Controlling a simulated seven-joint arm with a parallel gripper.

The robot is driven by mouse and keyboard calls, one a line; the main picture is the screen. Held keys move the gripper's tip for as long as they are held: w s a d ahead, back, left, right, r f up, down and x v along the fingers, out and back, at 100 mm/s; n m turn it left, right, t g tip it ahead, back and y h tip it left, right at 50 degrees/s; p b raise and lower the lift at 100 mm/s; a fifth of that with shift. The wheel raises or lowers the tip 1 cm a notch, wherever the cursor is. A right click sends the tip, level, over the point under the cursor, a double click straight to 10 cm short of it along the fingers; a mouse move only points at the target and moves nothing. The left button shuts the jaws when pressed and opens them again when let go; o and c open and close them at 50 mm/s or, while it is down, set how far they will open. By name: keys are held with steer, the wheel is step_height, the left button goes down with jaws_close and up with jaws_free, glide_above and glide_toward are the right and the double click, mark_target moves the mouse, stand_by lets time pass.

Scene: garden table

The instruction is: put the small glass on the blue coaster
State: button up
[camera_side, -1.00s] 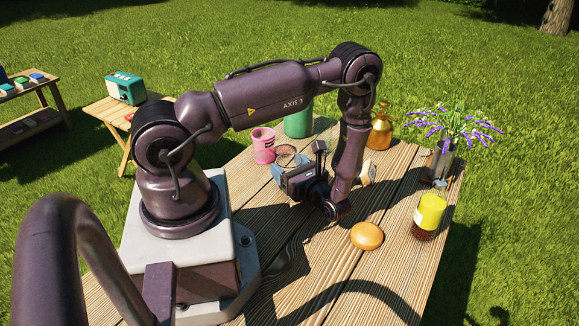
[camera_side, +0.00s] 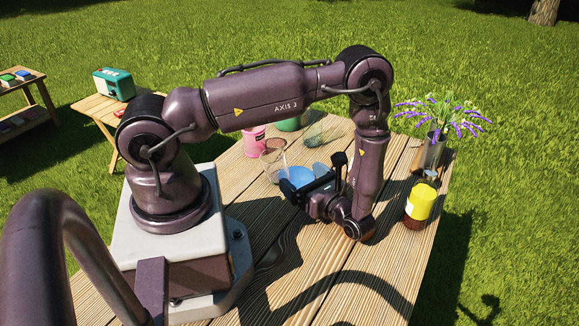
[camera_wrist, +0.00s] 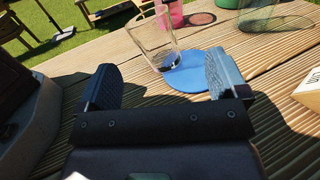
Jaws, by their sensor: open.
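A clear glass (camera_wrist: 153,40) stands upright at the far left edge of the blue coaster (camera_wrist: 200,74) in the wrist view. Its base overlaps the coaster's edge in the picture; I cannot tell whether it rests fully on it. The side view also shows the glass (camera_side: 272,153) and the coaster (camera_side: 294,175), partly hidden by my gripper (camera_side: 297,188). My gripper (camera_wrist: 160,82) is open and empty, its fingers apart and short of the glass.
A yellow-topped jar (camera_side: 419,203) and a vase of purple flowers (camera_side: 433,150) stand at the right edge. A pale block (camera_wrist: 309,90) lies at the wrist view's right.

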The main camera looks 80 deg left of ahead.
steer(key=v, duration=0.2)
steer(key=shift+w+d+r, duration=0.1)
steer(key=shift+w+d, duration=0.05)
steer(key=shift+d, duration=0.2)
steer(key=s+d+r+n+t+h, duration=0.2)
steer(key=d+r+n+t+h, duration=0.1)
steer(key=r, duration=0.7)
steer(key=s+d+r+n+t+h, duration=0.3)
steer(key=r+n+t+h, duration=0.2)
steer(key=r+h, duration=0.3)
steer(key=s+d+r+n+t+h, duration=0.2)
steer(key=d+r+n+t+h, duration=0.2)
steer(key=r, duration=0.8)
steer(key=shift+s+r+n+h, duration=0.25)
steer(key=shift+s+n+h, duration=0.05)
steer(key=shift+n+h, duration=0.5)
steer(key=shift+o, duration=0.3)
steer(key=shift+d, duration=0.1)
